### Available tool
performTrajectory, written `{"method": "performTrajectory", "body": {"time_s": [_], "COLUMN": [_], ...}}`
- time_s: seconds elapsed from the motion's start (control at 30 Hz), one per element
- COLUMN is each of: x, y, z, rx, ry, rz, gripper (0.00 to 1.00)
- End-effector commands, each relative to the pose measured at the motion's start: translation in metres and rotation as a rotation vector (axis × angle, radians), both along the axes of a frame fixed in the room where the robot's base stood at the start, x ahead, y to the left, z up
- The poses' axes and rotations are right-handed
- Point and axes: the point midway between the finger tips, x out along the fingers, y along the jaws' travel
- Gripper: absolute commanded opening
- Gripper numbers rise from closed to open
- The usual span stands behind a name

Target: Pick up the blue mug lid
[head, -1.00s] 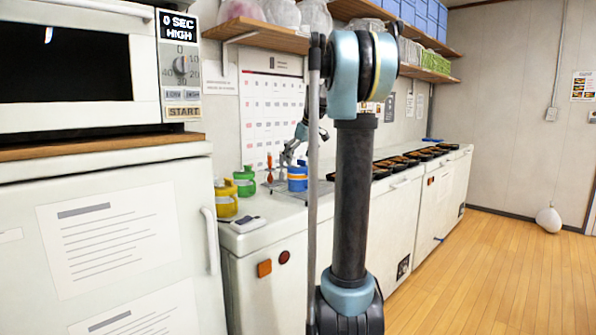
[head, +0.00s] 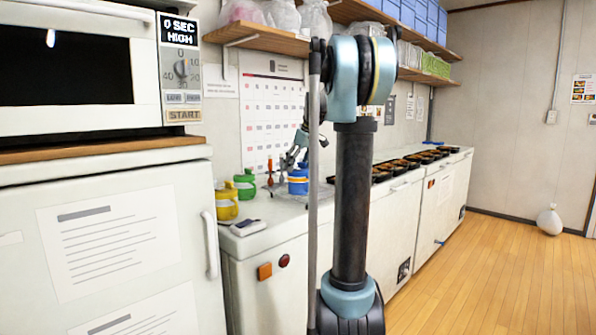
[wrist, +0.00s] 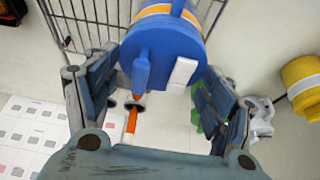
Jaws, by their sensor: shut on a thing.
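The blue mug lid (wrist: 165,60) shows round and smooth in the wrist view, with a raised blue tab and a white patch on top. It sits on a blue mug with an orange and white band. In the head view, the blue mug (head: 298,181) stands upright on a wire rack on the counter. My gripper (wrist: 163,72) has a finger on each side of the lid and is shut on its rim. The gripper also shows just above the mug in the head view (head: 293,160). The exact contact is partly hidden there.
A green mug (head: 244,184) and a yellow mug (head: 226,202) stand to the left on the counter. An orange-red utensil (head: 270,172) stands close to the blue mug. Several dark trays (head: 411,161) line the counter at right. A shelf (head: 262,38) overhangs the wall.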

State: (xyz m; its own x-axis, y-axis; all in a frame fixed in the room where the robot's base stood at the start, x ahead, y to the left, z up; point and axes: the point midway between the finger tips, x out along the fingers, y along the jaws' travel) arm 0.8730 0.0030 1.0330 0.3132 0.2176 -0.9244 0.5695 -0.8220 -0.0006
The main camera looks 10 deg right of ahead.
Motion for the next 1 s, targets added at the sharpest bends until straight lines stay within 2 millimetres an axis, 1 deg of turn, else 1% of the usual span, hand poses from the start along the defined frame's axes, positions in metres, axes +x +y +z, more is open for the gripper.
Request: {"method": "performTrajectory", "body": {"time_s": [0.17, 0.4, 0.5, 0.6, 0.67, 0.73, 0.9, 1.0], "x": [0.0, 0.0, 0.0, 0.0, 0.0, 0.001, 0.001, 0.001], "y": [0.0, 0.0, 0.0, 0.0, 0.0, 0.0, 0.0, 0.0], "z": [0.019, 0.062, 0.077, 0.088, 0.091, 0.089, 0.072, 0.068], "rx": [0.0, 0.0, 0.0, 0.0, 0.0, 0.0, 0.0, 0.0], "ry": [0.0, 0.0, 0.0, 0.0, 0.0, 0.0, 0.0, 0.0], "rz": [0.0, 0.0, 0.0, 0.0, 0.0, 0.0, 0.001, 0.001], "gripper": [0.51, 0.51, 0.51, 0.51, 0.51, 0.51, 0.51, 0.51]}}
